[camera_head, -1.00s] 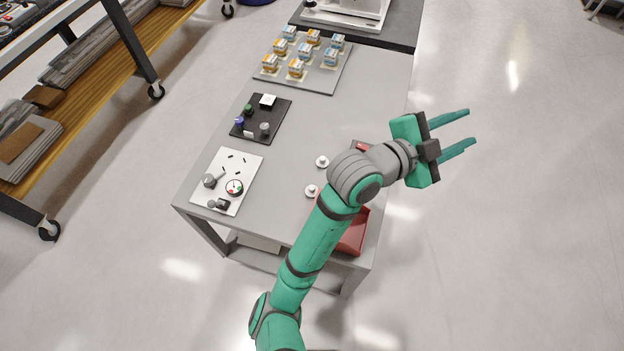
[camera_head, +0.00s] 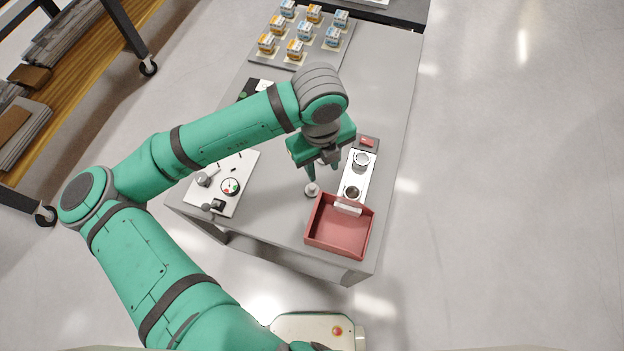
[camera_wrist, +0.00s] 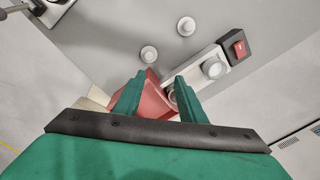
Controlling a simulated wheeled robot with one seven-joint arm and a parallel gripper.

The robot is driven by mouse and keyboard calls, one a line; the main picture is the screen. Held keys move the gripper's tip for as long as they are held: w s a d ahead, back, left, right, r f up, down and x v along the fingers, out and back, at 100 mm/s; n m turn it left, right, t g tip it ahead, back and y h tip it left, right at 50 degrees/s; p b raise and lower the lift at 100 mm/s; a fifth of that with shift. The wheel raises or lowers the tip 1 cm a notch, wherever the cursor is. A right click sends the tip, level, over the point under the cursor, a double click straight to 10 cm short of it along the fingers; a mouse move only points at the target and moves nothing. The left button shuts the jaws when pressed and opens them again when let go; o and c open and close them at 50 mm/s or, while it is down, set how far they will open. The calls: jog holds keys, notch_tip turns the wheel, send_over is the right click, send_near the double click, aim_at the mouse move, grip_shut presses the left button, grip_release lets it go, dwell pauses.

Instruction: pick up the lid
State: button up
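Two small round pale pieces with raised centres, which look like lids, lie on the grey table. One (camera_head: 311,189) is just below my gripper's near fingertip in the head view; the other is mostly hidden behind the gripper there. Both show in the wrist view, one nearer (camera_wrist: 149,54) and one farther (camera_wrist: 186,26). My gripper (camera_head: 324,172) points down above the table, open and empty, with its fingers (camera_wrist: 159,82) apart. A white strip (camera_head: 347,181) to its right carries a silver round piece (camera_head: 361,160) and a dark-centred round piece (camera_head: 352,192).
A red open tray (camera_head: 340,252) sits at the table's near right corner, against the strip's near end. A red switch (camera_head: 367,142) is at the strip's far end. A white panel with knobs and a gauge (camera_head: 230,186) lies left. Several small boxes stand on a grey board (camera_head: 345,45) farther back.

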jog(key=a, duration=0.2)
send_over(312, 187)
jog(key=shift+y, duration=0.3)
jog(key=f, duration=0.5)
jog(key=shift+d+f, duration=0.3)
jog(key=shift+a+f, duration=0.15)
jog(key=shift+f, duration=1.2)
jog(key=shift+a+f, duration=0.1)
jog(key=shift+f, duration=1.2)
grip_shut()
